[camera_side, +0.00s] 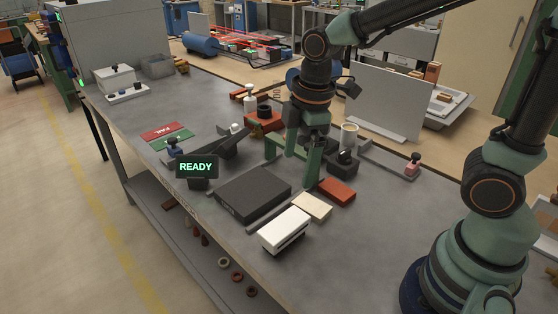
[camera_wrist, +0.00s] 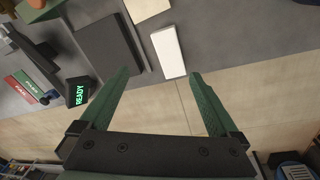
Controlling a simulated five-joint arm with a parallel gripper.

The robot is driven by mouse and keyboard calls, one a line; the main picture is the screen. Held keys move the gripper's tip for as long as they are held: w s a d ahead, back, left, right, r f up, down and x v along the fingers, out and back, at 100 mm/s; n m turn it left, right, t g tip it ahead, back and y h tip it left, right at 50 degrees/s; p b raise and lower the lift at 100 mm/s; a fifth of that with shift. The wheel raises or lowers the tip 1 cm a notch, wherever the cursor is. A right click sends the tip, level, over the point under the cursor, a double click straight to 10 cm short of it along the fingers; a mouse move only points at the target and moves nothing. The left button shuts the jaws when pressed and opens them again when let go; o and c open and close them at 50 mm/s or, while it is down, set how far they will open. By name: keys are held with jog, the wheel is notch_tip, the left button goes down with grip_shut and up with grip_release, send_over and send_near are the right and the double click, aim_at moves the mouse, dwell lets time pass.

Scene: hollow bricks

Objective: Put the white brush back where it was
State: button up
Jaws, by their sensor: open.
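The white brush (camera_side: 284,228), a white block with a dark underside, lies on the grey bench near its front edge. In the wrist view it is a white bar (camera_wrist: 168,52) just beyond and between my fingertips. My gripper (camera_side: 303,165) is open and empty, with green fingers, above the bench and behind the brush in the side view. In the wrist view the two fingers (camera_wrist: 160,74) stand wide apart, with nothing between them. I cannot tell its exact height.
A dark flat block (camera_side: 253,194) lies left of the brush. A cream brick (camera_side: 312,206) and an orange-red brick (camera_side: 337,191) lie behind it. A READY display (camera_side: 196,167) stands at the front edge, near a red and green board (camera_side: 167,135). Bare bench shows right of the brush.

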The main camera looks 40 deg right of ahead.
jog(key=s+d+r+m+t, duration=0.4)
jog(key=d+r+m, duration=0.2)
jog(key=m, duration=0.7)
jog(key=shift+d+r, duration=0.35)
jog(key=shift+d, duration=0.25)
